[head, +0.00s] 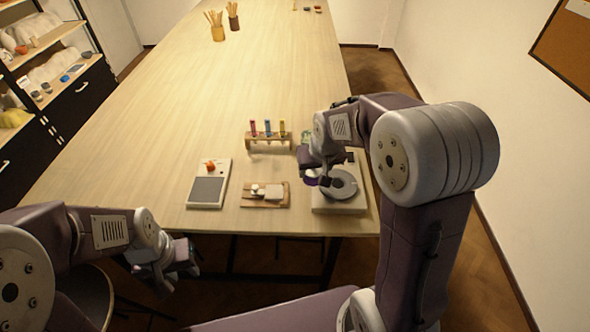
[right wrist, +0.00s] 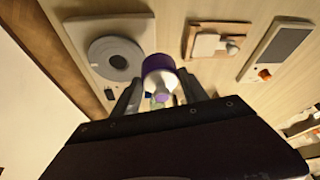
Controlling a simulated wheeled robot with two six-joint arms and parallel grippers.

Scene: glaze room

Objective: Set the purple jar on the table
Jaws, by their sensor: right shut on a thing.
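The purple jar (right wrist: 160,72) shows in the right wrist view with a purple band, a white part and a purple spot. My right gripper (right wrist: 160,98) is shut on it, one finger on each side. In the head view only a bit of the purple jar (head: 312,179) shows below my right gripper (head: 322,172), beside the round grey disc. I cannot tell whether its base touches anything. The wooden table (head: 190,110) runs away from me. My left gripper (head: 165,272) hangs off the table's front edge at the left; its jaw opening is unclear.
A white device with a grey disc (head: 344,187) stands at the front right edge. Left of it are a small board with white pieces (head: 256,201) and a white device with a grey pad (head: 207,190). A test-tube rack (head: 268,143) stands behind. The table's middle is clear.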

